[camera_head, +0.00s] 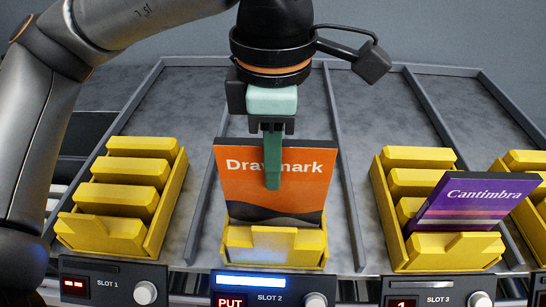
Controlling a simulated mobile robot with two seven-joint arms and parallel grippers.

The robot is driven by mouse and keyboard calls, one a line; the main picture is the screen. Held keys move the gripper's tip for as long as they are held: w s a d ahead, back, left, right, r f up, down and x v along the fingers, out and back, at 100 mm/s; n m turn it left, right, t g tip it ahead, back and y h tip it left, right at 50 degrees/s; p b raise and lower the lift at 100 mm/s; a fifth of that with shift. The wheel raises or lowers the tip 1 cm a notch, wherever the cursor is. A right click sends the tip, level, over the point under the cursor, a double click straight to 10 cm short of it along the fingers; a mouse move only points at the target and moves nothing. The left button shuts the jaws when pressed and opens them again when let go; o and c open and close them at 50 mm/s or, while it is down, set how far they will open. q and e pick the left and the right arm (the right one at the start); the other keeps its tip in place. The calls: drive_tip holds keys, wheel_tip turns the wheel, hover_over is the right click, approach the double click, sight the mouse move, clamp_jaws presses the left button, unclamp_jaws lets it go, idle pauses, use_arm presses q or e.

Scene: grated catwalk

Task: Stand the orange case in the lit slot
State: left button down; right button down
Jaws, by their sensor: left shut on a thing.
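The orange case (299,192), marked "Drawmark", stands about upright at the middle yellow rack (309,253), labelled SLOT 2. Its lower edge is hidden behind the rack's front wall, so I cannot tell if it rests on the bottom. My left gripper (272,160) comes down from above and is shut on the case's upper edge, with one green finger in front of the orange face. My right gripper is not in view.
The SLOT 1 rack (150,205) at left is empty. Another yellow rack (524,162) shows at the right edge. Grey dividers (343,165) separate the lanes.

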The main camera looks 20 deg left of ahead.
use_arm(q)
drive_tip(key=f+b, duration=0.3)
drive_tip(key=f, duration=0.1)
drive_tip(key=shift+s+b, duration=0.2)
drive_tip(key=shift+b, duration=0.1)
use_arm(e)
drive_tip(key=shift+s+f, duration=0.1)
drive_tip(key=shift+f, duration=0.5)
use_arm(q)
drive_tip(key=shift+c, duration=1.8)
unclamp_jaws()
drive_tip(key=shift+w+r+p, duration=0.2)
drive_tip(key=shift+r+p, duration=1.2)
drive_tip(key=shift+r, duration=0.45)
drive_tip(key=shift+w+r+p, duration=0.15)
drive_tip(key=shift+r+p, duration=1.25)
drive_tip(key=shift+r, duration=0.7)
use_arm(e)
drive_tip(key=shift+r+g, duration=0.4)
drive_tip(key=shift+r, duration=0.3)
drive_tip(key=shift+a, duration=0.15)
